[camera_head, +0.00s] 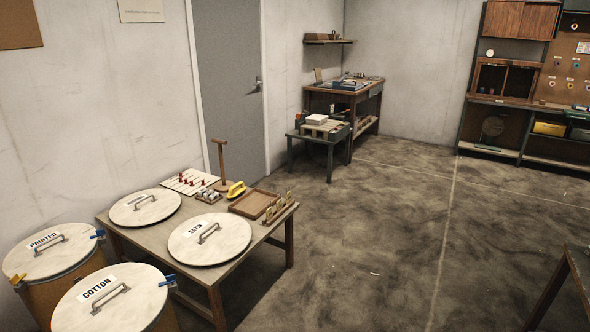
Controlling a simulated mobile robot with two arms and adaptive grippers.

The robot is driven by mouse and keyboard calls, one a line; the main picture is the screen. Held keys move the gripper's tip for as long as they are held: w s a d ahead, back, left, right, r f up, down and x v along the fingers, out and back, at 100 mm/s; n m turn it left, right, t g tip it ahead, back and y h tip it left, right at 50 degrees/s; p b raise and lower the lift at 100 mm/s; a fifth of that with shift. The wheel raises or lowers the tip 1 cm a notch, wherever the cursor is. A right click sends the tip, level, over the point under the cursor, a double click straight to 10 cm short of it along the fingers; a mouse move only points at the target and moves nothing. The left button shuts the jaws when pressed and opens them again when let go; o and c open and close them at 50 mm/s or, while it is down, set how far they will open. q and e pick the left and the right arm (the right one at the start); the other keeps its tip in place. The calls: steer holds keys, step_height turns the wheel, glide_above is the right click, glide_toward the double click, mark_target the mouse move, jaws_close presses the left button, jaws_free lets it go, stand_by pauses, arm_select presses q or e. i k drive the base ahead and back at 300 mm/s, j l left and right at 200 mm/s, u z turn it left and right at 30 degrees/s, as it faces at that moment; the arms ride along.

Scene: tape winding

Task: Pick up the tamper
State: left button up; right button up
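A wooden tool with a T-shaped handle, which looks like the tamper (222,165), stands upright at the back of the low wooden table (158,246). Its lower end is close to a yellow-handled item (236,189) and small pale pieces (208,195). Nothing is holding it. Neither of my grippers shows in the head view.
Round lids lie on the table, one marked SATIN (210,239). Drums with lids marked PRINTED (48,251) and COTTON (110,298) stand at front left. A wooden tray (254,204) sits near the tool. Open floor (370,240) lies right of the table.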

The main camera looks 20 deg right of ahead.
mark_target(223, 186)
steer(key=z, duration=0.25)
steer(key=i+l+z, duration=0.35)
steer(key=i+z, duration=0.15)
steer(key=i, duration=0.3)
steer(key=i+l+z, duration=0.1)
steer(key=i+z, duration=0.4)
steer(key=i, duration=0.3)
steer(key=i+z, duration=0.15)
steer(key=i, duration=0.85)
steer(key=i+j+z, duration=0.1)
steer(key=i, duration=0.9)
steer(key=i+u, duration=0.4)
steer(key=i, duration=0.15)
steer(key=i+l+u, duration=0.1)
steer(key=i+u, duration=0.3)
steer(key=i, duration=0.2)
steer(key=i+l+u, duration=0.35)
steer(key=i, duration=0.15)
